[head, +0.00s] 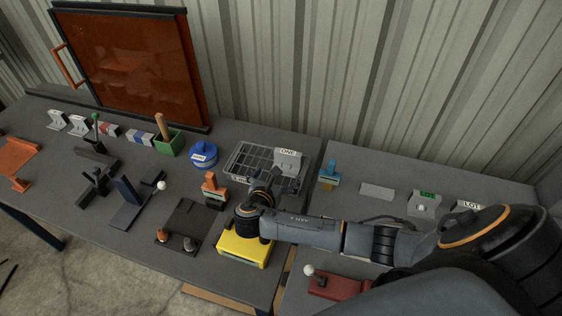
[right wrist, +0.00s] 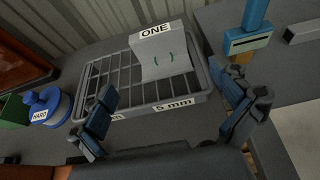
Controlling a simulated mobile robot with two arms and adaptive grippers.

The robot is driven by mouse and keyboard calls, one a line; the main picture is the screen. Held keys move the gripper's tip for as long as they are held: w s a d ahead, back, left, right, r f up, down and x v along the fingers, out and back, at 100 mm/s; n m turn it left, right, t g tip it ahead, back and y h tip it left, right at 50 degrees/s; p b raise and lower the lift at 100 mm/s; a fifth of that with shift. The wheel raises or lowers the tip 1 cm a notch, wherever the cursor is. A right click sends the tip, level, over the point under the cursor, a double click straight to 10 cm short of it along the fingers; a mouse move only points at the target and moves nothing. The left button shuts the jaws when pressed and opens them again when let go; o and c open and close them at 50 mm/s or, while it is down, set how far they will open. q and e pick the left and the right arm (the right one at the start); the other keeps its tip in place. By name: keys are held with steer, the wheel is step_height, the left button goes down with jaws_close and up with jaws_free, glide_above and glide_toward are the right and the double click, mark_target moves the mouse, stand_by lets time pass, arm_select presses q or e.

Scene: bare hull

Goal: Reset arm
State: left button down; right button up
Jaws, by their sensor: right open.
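My right arm comes in from the right in the head view and reaches over the near side of the table. My right gripper (head: 280,182) is at the near edge of a grey wire basket (head: 240,163). In the right wrist view the two fingers of this gripper (right wrist: 172,112) are spread wide, with nothing between them. The basket (right wrist: 100,82) lies beyond the fingers, with a grey block labelled ONE (right wrist: 163,60) in it. My left gripper is not in view.
A blue HARD container (head: 203,155) and an orange-handled stamp (head: 213,187) stand left of the basket. A yellow block (head: 245,248) is below my wrist. A blue-handled stamp (head: 329,174) stands to the right. A gap separates the two tables.

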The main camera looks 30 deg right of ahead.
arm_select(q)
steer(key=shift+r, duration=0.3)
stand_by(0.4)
